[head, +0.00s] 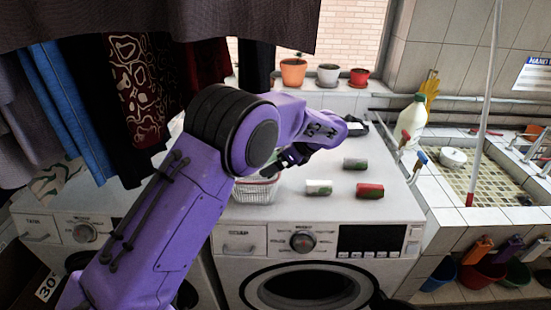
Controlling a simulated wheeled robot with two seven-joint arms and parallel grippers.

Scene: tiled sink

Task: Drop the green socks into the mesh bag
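Three small rolls that look like rolled socks lie on top of the white washing machine (390,208): a dark green-grey one (355,163), a whitish one with some green (319,187) and a red one (370,190). A whitish mesh container (254,192) with a reddish rim stands left of them, partly hidden by my purple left arm; it may be the mesh bag. My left gripper (278,166) is black and hangs over the container's right side, left of the rolls. Its fingers are too small and dark to read, and I see nothing clearly in it. My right gripper is not in view.
A white detergent bottle (411,121) stands at the machine's back right. Flowerpots (328,74) line the window sill. Hanging clothes (130,90) fill the upper left. A tiled sink (500,170) with taps is at right. The machine's front right top is clear.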

